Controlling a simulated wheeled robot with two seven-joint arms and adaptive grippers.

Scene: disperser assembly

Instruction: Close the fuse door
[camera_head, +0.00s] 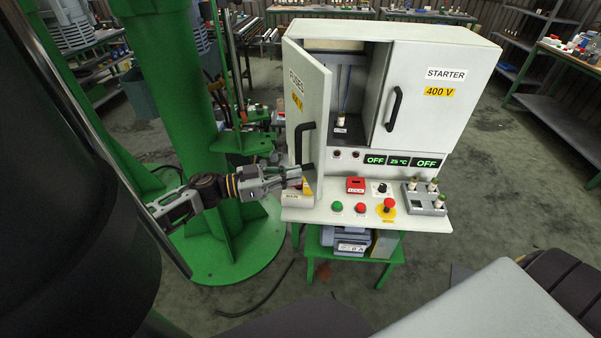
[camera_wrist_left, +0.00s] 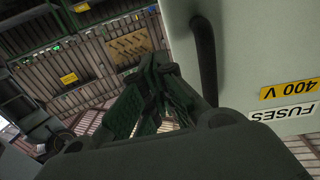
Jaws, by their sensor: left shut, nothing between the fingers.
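The fuse door (camera_head: 307,105), a light panel marked FUSES and 400 V, stands open on the left of the grey cabinet (camera_head: 430,55). It has a black handle (camera_head: 305,143). My left gripper (camera_head: 300,175) is shut and empty, low at the outer face of the door, near the handle's lower end. In the left wrist view the shut fingers (camera_wrist_left: 160,75) point up beside the handle (camera_wrist_left: 205,60) and the door (camera_wrist_left: 265,50); I cannot tell whether they touch. My right gripper is not in view.
The starter door (camera_head: 430,100) is shut. A control panel (camera_head: 335,198) below carries buttons, a red lock block (camera_head: 355,185) and a fuse holder tray (camera_head: 424,200). A green column (camera_head: 180,90) stands close to my left arm.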

